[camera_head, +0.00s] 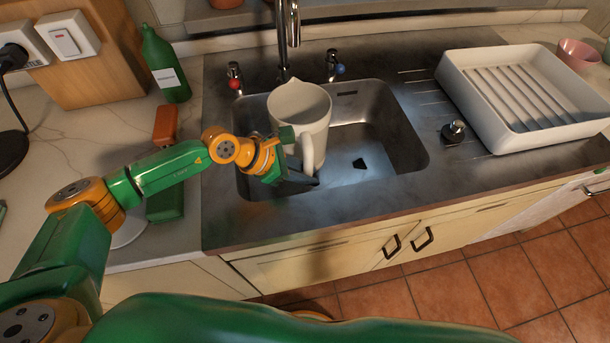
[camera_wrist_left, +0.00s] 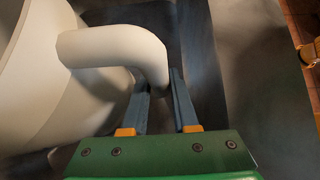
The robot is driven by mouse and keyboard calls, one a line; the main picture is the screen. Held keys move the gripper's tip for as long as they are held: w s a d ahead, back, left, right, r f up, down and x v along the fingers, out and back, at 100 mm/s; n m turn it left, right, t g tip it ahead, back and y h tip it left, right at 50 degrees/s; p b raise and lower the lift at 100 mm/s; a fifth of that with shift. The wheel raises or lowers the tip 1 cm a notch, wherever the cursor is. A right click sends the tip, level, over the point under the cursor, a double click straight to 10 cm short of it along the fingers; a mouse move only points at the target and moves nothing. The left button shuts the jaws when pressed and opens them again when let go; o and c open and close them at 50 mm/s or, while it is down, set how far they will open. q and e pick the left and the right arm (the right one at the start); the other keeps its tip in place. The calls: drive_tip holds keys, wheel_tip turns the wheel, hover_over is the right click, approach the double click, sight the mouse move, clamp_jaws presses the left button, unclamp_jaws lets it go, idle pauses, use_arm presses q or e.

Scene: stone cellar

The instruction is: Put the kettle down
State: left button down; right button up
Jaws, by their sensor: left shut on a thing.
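The kettle (camera_head: 303,103) is a cream, open-topped vessel with a spout lip and a curved handle. In the head view it is upright over the left part of the metal sink basin (camera_head: 405,147), under the tap. Whether its base touches the basin floor I cannot tell. My left gripper (camera_head: 303,180) is shut on the kettle's handle (camera_head: 309,152). In the left wrist view the two dark fingers (camera_wrist_left: 160,85) are at the handle's lower end, and the kettle body (camera_wrist_left: 35,65) fills the left side. My right gripper is not in view.
The tap (camera_head: 288,25) stands behind the kettle, between red and blue knobs. A white drying rack (camera_head: 475,105) is on the right drainer. A green bottle (camera_head: 166,68) and an electric base (camera_head: 12,150) are on the left counter. The steel strip before the sink is clear.

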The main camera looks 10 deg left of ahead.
use_arm(q)
wheel_tip(320, 180, down, 4)
drive_tip(key=shift+f, duration=0.15)
drive_tip(key=c, duration=0.7)
unclamp_jaws()
drive_tip(key=shift+s, duration=0.1)
drive_tip(key=b+v, duration=0.1)
drive_tip(key=v, duration=1.1)
